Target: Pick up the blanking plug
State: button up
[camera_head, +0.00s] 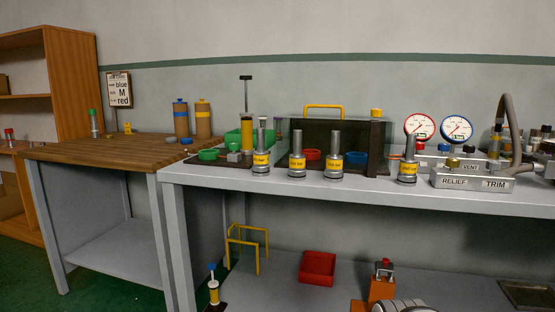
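I cannot tell for sure which thing is the blanking plug. Small candidates are a green round piece (208,154) at the left end of the grey bench, a red round piece (312,154) and a blue round piece (357,158) behind the grey cylinders, and a brass-coloured knob (453,162) on the block marked RELIEF and TRIM (472,181). Several upright grey cylinders with yellow labels, one of them at the left (261,158), stand along the front of the grey bench (330,190).
A wooden-topped table (110,150) stands left, with blue-capped (181,120) and yellow-capped (203,122) bottles. A dark case with a yellow handle (323,107), two gauges (420,127) and a hose (512,125) crowd the bench. A red bin (318,267) sits on the lower shelf.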

aim_at(297, 169)
jog(key=z, duration=1.35)
jog(key=k, duration=1.15)
jog(key=u, duration=1.3)
jog(key=i, duration=1)
jog(key=u, duration=0.05)
